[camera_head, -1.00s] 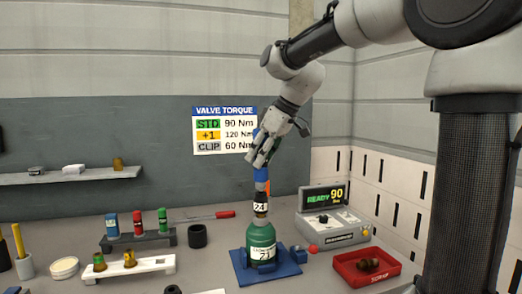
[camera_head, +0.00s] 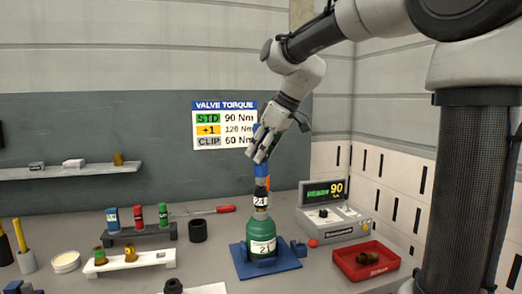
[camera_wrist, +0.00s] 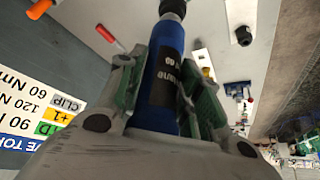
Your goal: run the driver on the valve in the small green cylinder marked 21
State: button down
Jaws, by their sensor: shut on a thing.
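My gripper (camera_head: 259,154) is shut on the blue driver (camera_head: 261,171), which has an orange patch and stands upright. In the wrist view the driver (camera_wrist: 163,75) lies between the green-padded fingers. Its black lower end (camera_head: 261,197) bears a white label too small to read surely. That end is over the brass-coloured valve (camera_head: 260,210) on the small green cylinder (camera_head: 261,236); whether it is fully seated cannot be told. The cylinder bears a white label reading 21 and stands in a blue holder (camera_head: 286,265).
A red scrap tray (camera_head: 345,270) with a brown part is at right. At left are a rack (camera_head: 151,236) with several coloured sockets, a white rack (camera_head: 140,262), a black cup (camera_head: 198,231) and a red-handled tool (camera_head: 225,209). A torque chart (camera_head: 223,128) hangs behind.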

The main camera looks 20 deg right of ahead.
jog(key=shift+f, duration=1.1)
dwell(4.2)
notch_tip(320, 180, up, 6)
dwell(1.0)
dwell(0.8)
